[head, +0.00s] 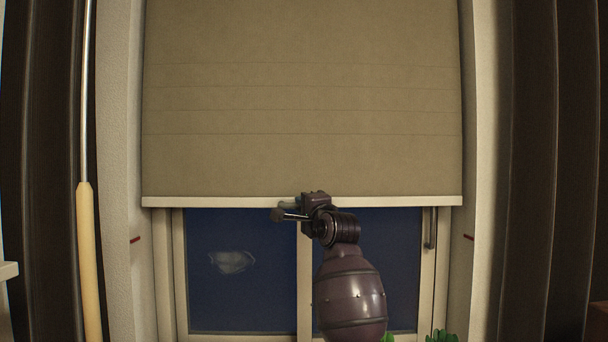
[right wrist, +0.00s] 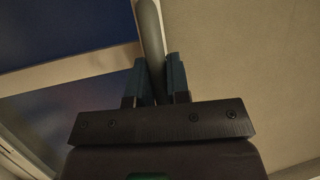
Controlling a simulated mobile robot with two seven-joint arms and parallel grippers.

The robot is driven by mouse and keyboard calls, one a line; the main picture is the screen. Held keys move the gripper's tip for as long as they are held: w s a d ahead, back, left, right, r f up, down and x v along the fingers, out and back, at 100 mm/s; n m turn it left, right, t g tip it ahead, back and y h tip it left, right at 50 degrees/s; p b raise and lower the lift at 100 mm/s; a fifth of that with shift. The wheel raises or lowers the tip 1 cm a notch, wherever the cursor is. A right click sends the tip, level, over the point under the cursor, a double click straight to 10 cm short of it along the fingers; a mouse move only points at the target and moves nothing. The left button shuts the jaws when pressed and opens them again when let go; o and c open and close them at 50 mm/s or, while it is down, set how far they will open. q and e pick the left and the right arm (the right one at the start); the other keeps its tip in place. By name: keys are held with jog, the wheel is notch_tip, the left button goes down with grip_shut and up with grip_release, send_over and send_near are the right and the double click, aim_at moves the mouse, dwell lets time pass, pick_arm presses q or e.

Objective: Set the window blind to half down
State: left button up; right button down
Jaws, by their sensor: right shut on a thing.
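The beige window blind (head: 300,90) hangs over the upper part of the window, with its pale bottom bar (head: 220,201) level and a little above the red marks on the side walls. My right gripper (head: 290,208) is at the middle of the bottom bar. In the right wrist view its two fingers (right wrist: 156,82) are shut on the grey bar (right wrist: 150,35), with blind fabric (right wrist: 245,60) on one side and dark glass on the other. My left gripper is not in view.
Short red marks sit on the left wall (head: 135,239) and right wall (head: 468,237) of the recess. Dark window panes (head: 240,290) show below the blind. A pole with a wooden handle (head: 88,260) stands at left. Green leaves (head: 441,337) show at the bottom edge.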

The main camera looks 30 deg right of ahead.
notch_tip(320, 180, down, 10)
dwell(0.3)
jog(key=c, duration=1.1)
grip_release()
jog(key=b+v, duration=0.1)
jog(key=v, duration=1)
jog(key=shift+w+r, duration=0.1)
jog(key=shift+r, duration=0.05)
